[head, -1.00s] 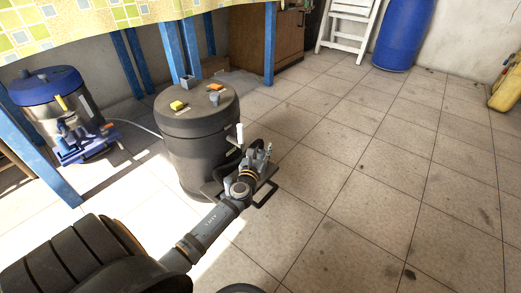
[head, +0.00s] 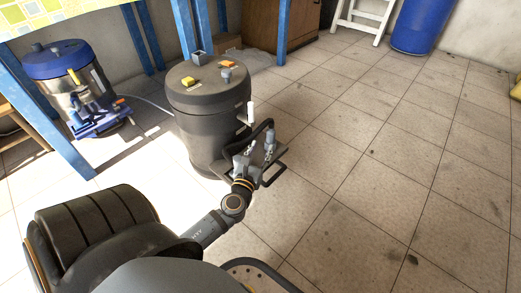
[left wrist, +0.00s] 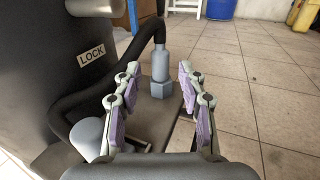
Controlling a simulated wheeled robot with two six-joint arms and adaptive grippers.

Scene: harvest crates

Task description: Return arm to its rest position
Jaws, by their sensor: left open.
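My left gripper (head: 256,154) is at the front right of a dark grey drum (head: 207,125), low beside its wall. In the left wrist view my left gripper (left wrist: 158,75) is open, its purple-padded fingers apart. A grey hose fitting (left wrist: 161,68) shows between the fingers, beyond or level with their tips; I cannot tell the exact depth. A black hose (left wrist: 88,98) loops from the fitting along the drum, which bears a LOCK label (left wrist: 91,55). Nothing is clearly held. My right gripper is not in view.
A steel and blue canister (head: 68,85) stands at the left beside blue table legs (head: 55,130). Small yellow (head: 188,82) and orange (head: 227,63) pieces sit on the drum's lid. A blue barrel (head: 415,27) stands at the back. The tiled floor at right is clear.

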